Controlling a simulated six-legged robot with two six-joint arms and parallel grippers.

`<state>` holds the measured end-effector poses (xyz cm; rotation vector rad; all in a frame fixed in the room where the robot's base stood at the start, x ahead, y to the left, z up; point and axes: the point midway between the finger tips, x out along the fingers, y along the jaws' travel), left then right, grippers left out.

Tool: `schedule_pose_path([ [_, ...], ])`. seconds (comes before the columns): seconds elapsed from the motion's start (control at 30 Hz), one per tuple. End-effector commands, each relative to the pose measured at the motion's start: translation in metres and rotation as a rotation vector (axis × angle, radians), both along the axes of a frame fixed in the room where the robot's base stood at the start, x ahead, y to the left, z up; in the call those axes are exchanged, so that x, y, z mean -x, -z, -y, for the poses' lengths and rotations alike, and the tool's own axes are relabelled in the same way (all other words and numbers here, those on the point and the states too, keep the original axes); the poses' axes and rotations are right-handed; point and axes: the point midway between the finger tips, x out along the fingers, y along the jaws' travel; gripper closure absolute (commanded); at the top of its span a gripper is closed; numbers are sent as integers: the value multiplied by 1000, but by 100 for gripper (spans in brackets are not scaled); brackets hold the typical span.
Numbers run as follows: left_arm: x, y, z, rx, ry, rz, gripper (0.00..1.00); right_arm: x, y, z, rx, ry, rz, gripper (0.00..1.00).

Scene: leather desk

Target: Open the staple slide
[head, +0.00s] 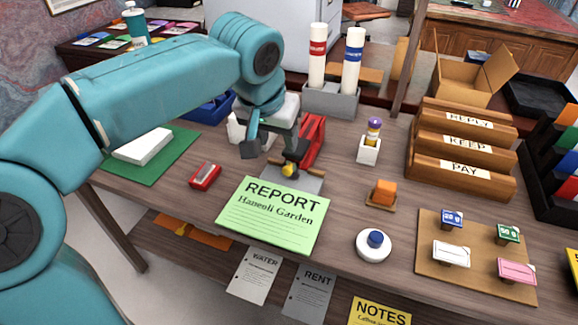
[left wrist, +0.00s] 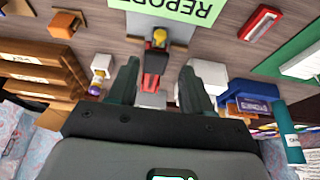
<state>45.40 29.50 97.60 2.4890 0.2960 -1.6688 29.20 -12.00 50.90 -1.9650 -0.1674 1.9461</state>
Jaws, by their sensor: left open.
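A red stapler (head: 313,138) stands on a grey base (head: 308,184) behind the green REPORT sheet (head: 272,217), with a yellow knob (head: 290,170) at its near end. My left gripper (head: 268,150) is open above and just left of the stapler in the head view and hides part of it. In the left wrist view, the stapler (left wrist: 154,64) and its yellow knob (left wrist: 159,38) show between the spread fingers (left wrist: 160,72), which hold nothing. I cannot tell whether a finger touches the stapler. My right gripper is not in view.
A small red item (head: 205,176) lies left of the sheet. A white block with a purple-topped piece (head: 369,150) and an orange block (head: 383,192) stand to the right. A holder with two tubes (head: 331,101) is behind. Wooden letter trays (head: 462,150) fill the right.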

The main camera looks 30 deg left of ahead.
Motion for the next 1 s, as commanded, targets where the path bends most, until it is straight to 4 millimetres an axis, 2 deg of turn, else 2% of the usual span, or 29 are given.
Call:
schedule_pose_path([
  [0.03, -4, 17, -1, 0, -2, -4, 50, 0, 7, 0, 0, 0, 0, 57],
  [0.2, -18, 55, -4, -1, -1, -4, 50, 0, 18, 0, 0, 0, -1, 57],
  [0.4, -36, 93, -8, 0, 0, -3, 50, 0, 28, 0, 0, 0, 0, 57],
  [0.5, -42, 106, -9, 0, 0, -2, 50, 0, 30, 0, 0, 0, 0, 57],
  [0.7, -49, 117, -10, 0, 0, 0, 50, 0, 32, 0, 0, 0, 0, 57],
  [0.97, -50, 118, -10, 1, 0, 1, 50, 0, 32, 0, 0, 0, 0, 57],
  [1.0, -50, 117, -10, 0, 0, 1, 63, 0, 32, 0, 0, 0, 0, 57],
])
